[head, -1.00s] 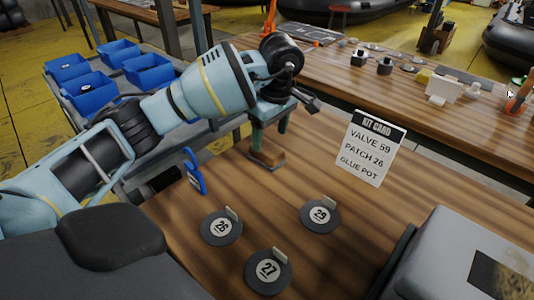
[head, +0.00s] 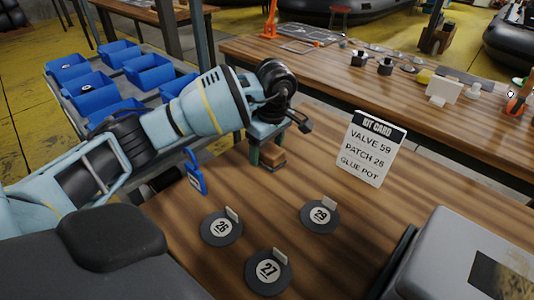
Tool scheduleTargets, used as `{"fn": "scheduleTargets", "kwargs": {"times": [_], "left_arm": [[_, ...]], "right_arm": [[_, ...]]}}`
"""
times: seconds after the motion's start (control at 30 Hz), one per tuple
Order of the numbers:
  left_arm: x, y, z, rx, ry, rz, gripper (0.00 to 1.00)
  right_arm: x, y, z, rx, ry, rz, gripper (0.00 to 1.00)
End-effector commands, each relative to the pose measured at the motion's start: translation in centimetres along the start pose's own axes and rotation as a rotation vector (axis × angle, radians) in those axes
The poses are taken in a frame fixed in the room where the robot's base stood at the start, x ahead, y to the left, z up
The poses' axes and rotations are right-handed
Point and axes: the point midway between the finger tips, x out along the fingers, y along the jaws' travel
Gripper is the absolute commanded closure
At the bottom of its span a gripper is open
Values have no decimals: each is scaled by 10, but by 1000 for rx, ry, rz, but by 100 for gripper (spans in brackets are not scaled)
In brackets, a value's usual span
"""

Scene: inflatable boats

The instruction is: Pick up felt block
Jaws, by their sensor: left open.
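A small brown block (head: 274,156), which looks like the felt block, is on the wooden table, with a darker layer along its bottom. My left gripper (head: 268,146) points down at it from above, with its greenish fingers apart. One finger is by the block's left side and the other is behind or beyond it. The gripper body hides part of the block, and I cannot tell whether the fingers touch it. My right gripper is not in view.
A kit card (head: 371,148) stands right of the block. Discs marked 26 (head: 221,227), 27 (head: 267,272) and 29 (head: 320,216) lie in front. A grey case (head: 450,262) fills the front right. Blue bins (head: 146,72) are behind my arm.

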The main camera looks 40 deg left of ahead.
Motion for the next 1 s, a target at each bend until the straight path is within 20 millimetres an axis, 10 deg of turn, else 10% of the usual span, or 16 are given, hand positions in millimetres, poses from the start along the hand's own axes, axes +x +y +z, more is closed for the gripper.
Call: {"fn": "scheduleTargets", "kwargs": {"times": [0.63, 1.0], "left_arm": [[5, 0, 0, -1, 0, 0, 30], [4, 0, 0, -1, 0, 0, 73]], "right_arm": [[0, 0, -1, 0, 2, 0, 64], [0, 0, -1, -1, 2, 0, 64]]}}
